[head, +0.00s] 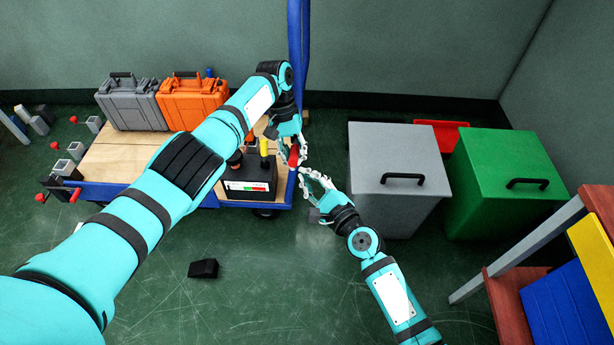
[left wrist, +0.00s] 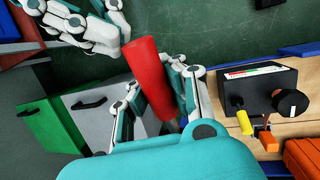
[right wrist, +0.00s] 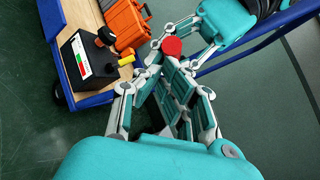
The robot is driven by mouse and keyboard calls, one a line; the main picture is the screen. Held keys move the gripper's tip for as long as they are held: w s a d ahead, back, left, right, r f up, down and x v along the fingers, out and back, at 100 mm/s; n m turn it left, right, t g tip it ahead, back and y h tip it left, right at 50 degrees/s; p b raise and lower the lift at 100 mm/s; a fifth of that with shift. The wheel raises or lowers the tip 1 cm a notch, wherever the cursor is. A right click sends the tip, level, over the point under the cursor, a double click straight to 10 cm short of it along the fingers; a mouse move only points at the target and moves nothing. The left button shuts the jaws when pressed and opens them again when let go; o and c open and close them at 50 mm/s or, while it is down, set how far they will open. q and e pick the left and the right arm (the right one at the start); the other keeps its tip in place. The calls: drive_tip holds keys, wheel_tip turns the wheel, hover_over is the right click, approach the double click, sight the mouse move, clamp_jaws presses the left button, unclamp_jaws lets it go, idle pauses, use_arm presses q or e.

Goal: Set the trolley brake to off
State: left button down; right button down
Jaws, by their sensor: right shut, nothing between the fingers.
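The trolley (head: 111,163) has a wooden deck and blue frame. On its near right corner sits a black box (head: 249,191) with a red, white and green label, a yellow handle (left wrist: 243,119) and a black knob (left wrist: 291,102). Which of these is the brake control I cannot tell. My left gripper (head: 291,155) is beside the box's right side, shut on a red tapered cylinder (left wrist: 150,80). My right gripper (head: 309,178) is shut and empty, just below it. In the right wrist view the cylinder's round end (right wrist: 172,46) shows just beyond the right fingertips.
Grey (head: 129,105) and orange (head: 190,104) cases stand on the deck's back. A blue post (head: 299,50) rises at the trolley's right. Grey (head: 398,160) and green (head: 507,165) lidded bins stand right. A small black block (head: 203,268) lies on open floor.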

use_arm(q)
drive_tip(key=shift+d, duration=0.1)
use_arm(e)
drive_tip(key=shift+a+r, duration=0.1)
drive_tip(key=shift+a, duration=0.05)
drive_tip(key=shift+w+a+r, duration=0.2)
drive_tip(key=shift+a+r, duration=0.15)
drive_tip(key=shift+r, duration=0.25)
use_arm(q)
drive_tip(key=c, duration=1.1)
unclamp_jaws()
drive_tip(key=shift+r, duration=0.1)
drive_tip(key=shift+r, duration=0.1)
